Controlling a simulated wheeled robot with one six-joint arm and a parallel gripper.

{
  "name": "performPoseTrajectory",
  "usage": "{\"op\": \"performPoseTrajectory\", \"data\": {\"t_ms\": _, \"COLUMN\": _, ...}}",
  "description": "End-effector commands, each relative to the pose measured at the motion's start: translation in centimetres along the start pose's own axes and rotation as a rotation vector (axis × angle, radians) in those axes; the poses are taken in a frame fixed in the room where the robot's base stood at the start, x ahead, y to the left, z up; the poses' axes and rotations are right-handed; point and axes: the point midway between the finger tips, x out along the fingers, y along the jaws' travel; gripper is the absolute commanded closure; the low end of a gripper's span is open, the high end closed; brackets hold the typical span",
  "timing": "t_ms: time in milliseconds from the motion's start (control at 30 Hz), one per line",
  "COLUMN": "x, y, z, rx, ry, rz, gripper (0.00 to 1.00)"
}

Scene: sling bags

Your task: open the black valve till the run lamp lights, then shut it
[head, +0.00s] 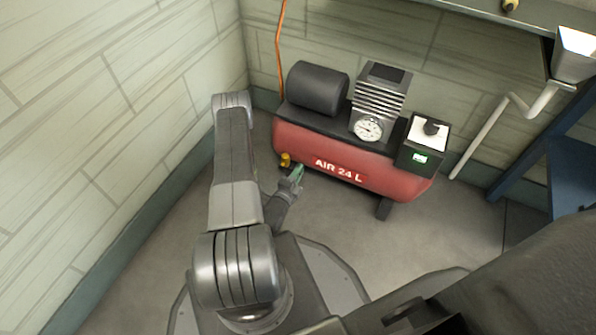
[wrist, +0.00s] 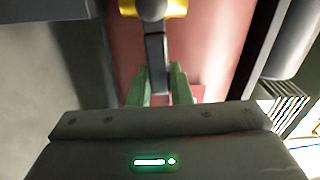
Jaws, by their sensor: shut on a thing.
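The black valve's lever (wrist: 155,55) hangs from a brass body (wrist: 180,7) in the wrist view. My gripper (wrist: 158,88) has its green fingers shut on the lower end of this black lever. In the head view the brass valve (head: 285,159) sits at the left end of the red air tank (head: 390,178), and my gripper (head: 297,173) is just right of and below it; the lever is hard to make out there. A small green lamp (head: 420,158) glows on the front of the switch box (head: 411,155); I take it as the run lamp.
A motor (head: 318,88), a finned pump (head: 381,90) and a round gauge (head: 368,129) stand on the tank. An orange hose (head: 281,45) runs up the wall. A blue frame (head: 545,150) stands at right. The floor before the tank is clear.

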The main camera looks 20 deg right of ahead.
Motion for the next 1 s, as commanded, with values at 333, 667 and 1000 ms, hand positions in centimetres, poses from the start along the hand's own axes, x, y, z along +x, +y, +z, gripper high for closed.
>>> {"op": "performPoseTrajectory", "data": {"t_ms": 333, "x": 0.08, "y": 0.70, "z": 0.09, "rx": 0.101, "ry": 0.000, "rz": -0.001, "gripper": 1.00}}
{"op": "performPoseTrajectory", "data": {"t_ms": 667, "x": 0.09, "y": 0.77, "z": 0.11, "rx": 0.114, "ry": -0.001, "rz": 0.000, "gripper": 1.00}}
{"op": "performPoseTrajectory", "data": {"t_ms": 1000, "x": 0.06, "y": 0.77, "z": 0.09, "rx": 0.112, "ry": 0.000, "rz": 0.000, "gripper": 0.60}}
